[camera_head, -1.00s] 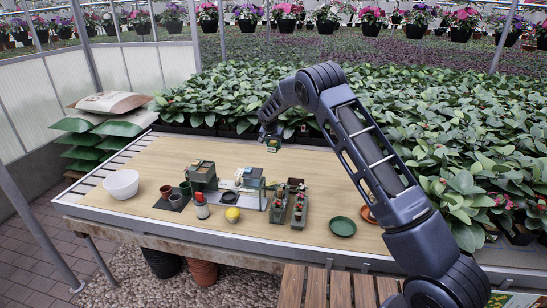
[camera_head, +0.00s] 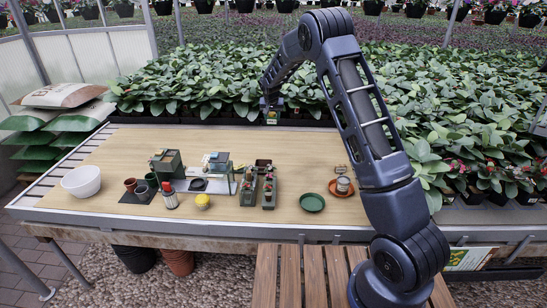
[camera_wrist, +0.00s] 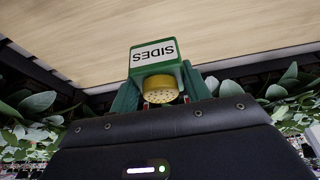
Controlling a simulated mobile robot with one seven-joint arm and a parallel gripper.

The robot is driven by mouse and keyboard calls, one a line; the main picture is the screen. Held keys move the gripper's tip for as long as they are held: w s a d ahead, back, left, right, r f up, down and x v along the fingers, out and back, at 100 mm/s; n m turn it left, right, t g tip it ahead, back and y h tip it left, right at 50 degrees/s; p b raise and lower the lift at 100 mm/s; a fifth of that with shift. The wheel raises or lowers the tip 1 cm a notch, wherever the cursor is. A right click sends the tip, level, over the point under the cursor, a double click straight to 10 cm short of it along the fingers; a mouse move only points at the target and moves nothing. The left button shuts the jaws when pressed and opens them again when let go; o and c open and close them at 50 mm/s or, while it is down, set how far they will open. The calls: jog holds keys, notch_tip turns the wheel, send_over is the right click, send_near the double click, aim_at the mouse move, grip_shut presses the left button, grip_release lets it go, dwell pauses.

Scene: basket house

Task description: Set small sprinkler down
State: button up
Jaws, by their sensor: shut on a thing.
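The small sprinkler (camera_wrist: 158,68) is green with a white label reading "SIDES" and a yellow round perforated head. In the wrist view it sits between the fingers of my gripper (camera_wrist: 160,98), which is shut on it. In the head view the small sprinkler (camera_head: 271,118) is a small green and yellow shape under my gripper (camera_head: 271,104), near the table's back edge by the leafy plants. It appears held above the surface; the exact height cannot be told. The wooden table top (camera_head: 120,150) lies in front of it.
A white bowl (camera_head: 81,182), red-topped bottle (camera_head: 169,196), yellow ball (camera_head: 203,201), narrow planters (camera_head: 249,188) and green saucer (camera_head: 311,203) stand along the front. A small can (camera_head: 343,185) stands at a terracotta saucer (camera_head: 333,190). The table's back middle is bare. Dense plants (camera_head: 200,90) border the back.

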jog(key=shift+d+f, duration=0.1)
jog(key=shift+d, duration=0.4)
notch_tip(320, 180, down, 20)
jog(key=shift+r, duration=0.15)
jog(key=o, duration=1.1)
jog(key=shift+c, duration=0.2)
jog(key=v, duration=1.2)
